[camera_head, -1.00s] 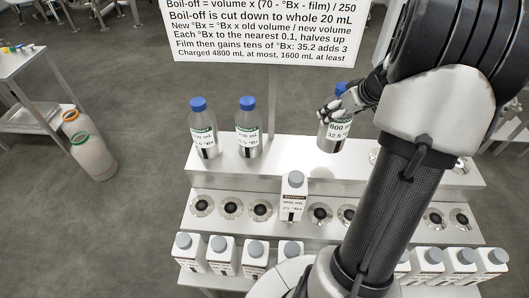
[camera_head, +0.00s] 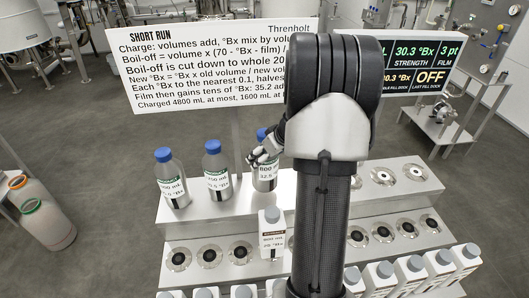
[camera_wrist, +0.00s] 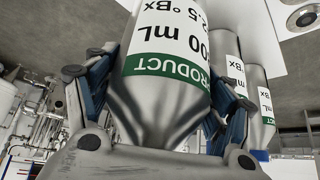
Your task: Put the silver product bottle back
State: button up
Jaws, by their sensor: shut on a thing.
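My gripper (camera_head: 262,158) is shut on a silver product bottle (camera_head: 265,181) with a blue cap and a white and green label. The bottle looks upright at the top shelf (camera_head: 225,208), in line with two similar bottles to its left. I cannot tell whether its base touches the shelf. In the wrist view the held bottle (camera_wrist: 165,85) fills the space between the blue-sided fingers, with its green PRODUCT band showing. My arm hides the shelf just right of it in the head view.
Two silver bottles (camera_head: 171,180) (camera_head: 217,172) stand close on the left. A white carton (camera_head: 271,236) with a grey cap stands on the middle tier, among empty round docks (camera_head: 209,255). More cartons (camera_head: 411,272) line the front. A sign (camera_head: 215,62) and a display (camera_head: 425,68) stand behind.

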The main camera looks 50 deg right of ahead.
jog(key=shift+f+b, duration=0.35)
jog(key=shift+f, duration=1.45)
jog(key=o, duration=2)
jog(key=shift+o, duration=0.2)
jog(key=p+v, duration=0.1)
jog(key=v, duration=1.1)
jog(key=shift+a, duration=0.1)
